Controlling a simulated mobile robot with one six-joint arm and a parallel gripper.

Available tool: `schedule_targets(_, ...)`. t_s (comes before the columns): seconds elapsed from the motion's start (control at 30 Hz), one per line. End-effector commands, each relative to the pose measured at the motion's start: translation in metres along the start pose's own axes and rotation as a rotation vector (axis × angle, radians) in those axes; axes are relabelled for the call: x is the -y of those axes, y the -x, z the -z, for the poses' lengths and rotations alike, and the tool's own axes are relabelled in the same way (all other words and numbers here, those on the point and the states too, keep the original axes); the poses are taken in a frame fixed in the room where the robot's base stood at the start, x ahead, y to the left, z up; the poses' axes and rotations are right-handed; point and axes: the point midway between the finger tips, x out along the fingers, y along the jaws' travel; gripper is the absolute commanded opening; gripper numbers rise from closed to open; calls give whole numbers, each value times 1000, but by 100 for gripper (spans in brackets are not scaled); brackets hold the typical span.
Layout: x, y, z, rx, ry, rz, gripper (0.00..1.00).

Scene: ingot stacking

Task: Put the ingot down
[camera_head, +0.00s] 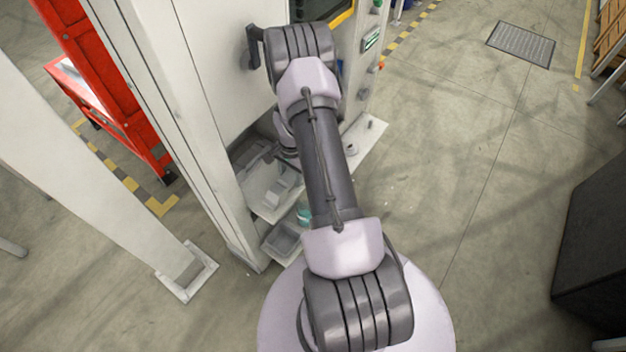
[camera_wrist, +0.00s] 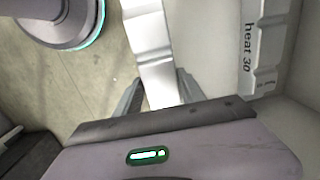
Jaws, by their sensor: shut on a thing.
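In the wrist view my gripper (camera_wrist: 160,88) is shut on a pale silver ingot (camera_wrist: 156,55), with one dark finger on each side of it. The held ingot runs up the picture, and its far end is cut off by the top edge. A second ingot (camera_wrist: 262,45), marked "heat 30", lies to the right on a pale surface (camera_wrist: 210,40), apart from the held one. I cannot tell whether the held ingot touches that surface. In the head view my arm hides most of the gripper, and a pale tray (camera_head: 268,205) with light shapes in it shows beside the arm.
A lower grey tray (camera_head: 284,240) sits under the pale one. A tall white cabinet (camera_head: 218,60) stands behind, and a white post (camera_head: 90,165) and a red frame (camera_head: 115,85) stand to the left. Open floor (camera_head: 460,170) lies to the right, with a dark box (camera_head: 595,240) at its edge.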

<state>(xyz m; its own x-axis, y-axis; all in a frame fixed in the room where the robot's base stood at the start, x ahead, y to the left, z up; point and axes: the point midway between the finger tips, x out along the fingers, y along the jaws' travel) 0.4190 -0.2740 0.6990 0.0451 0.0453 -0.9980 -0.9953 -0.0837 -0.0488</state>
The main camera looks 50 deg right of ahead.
Motion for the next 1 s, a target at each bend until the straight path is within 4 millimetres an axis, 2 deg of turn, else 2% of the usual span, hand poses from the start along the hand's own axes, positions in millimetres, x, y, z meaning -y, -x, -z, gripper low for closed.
schedule_targets(0.03,8,-2,-2,-2,1,2,0)
schedule_targets(0.17,17,-4,-6,-1,-1,2,0)
schedule_targets(0.4,15,-39,-5,0,-2,0,0)
schedule_targets(0.73,15,-40,-5,-1,-1,1,0)
schedule_targets(0.77,14,-40,-5,0,-2,0,51)
schedule_targets(0.87,14,-40,-5,0,-1,0,69)
schedule_targets(1.0,14,-40,-5,0,-1,0,69)
